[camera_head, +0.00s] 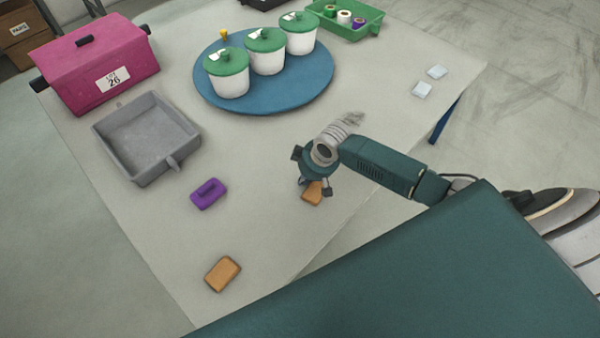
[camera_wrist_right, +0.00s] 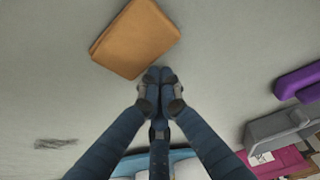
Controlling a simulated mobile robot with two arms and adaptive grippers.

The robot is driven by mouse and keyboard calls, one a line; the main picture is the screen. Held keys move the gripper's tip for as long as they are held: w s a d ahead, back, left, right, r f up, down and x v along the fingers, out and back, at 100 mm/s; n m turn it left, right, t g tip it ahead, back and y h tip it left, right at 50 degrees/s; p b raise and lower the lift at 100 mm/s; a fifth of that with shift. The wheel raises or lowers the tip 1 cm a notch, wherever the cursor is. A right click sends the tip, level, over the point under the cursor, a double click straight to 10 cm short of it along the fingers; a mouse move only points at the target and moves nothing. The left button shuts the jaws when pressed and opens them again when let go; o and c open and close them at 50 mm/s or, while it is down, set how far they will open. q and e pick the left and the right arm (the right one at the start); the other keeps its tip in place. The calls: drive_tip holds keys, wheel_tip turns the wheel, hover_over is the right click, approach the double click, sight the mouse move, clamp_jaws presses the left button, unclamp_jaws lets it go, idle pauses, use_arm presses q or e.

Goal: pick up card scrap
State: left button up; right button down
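A tan, flat card scrap (camera_head: 313,193) lies on the pale table, partly hidden under my right gripper (camera_head: 315,187). In the right wrist view the card scrap (camera_wrist_right: 135,38) lies just past the fingertips, not between them. A second tan piece (camera_head: 222,273) lies near the table's front left edge. My left gripper is not in view.
A purple handled block (camera_head: 208,194) and a grey tray (camera_head: 146,138) lie to the left, with a pink box (camera_head: 98,64) behind. A blue round board (camera_head: 208,91) carries three white tubs with green lids. A green bin (camera_head: 362,31) and two pale squares (camera_head: 422,90) are farther off.

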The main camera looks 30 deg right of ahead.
sight(327, 203)
drive_tip(key=shift+s, duration=0.1)
drive_tip(key=s+d+p, duration=0.1)
drive_tip(key=s+p, duration=0.1)
drive_tip(key=s, duration=0.1)
drive_tip(key=s+d+p, duration=0.1)
drive_tip(key=s+p, duration=0.2)
drive_tip(key=s+d+p, duration=0.1)
drive_tip(key=s+p, duration=0.2)
drive_tip(key=shift+s+d+r, duration=0.2)
drive_tip(key=shift+s, duration=0.05)
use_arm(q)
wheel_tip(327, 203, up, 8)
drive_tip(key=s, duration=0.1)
use_arm(e)
drive_tip(key=shift+s+d+f, duration=0.1)
drive_tip(key=shift+s+f, duration=0.1)
drive_tip(key=shift+s, duration=0.1)
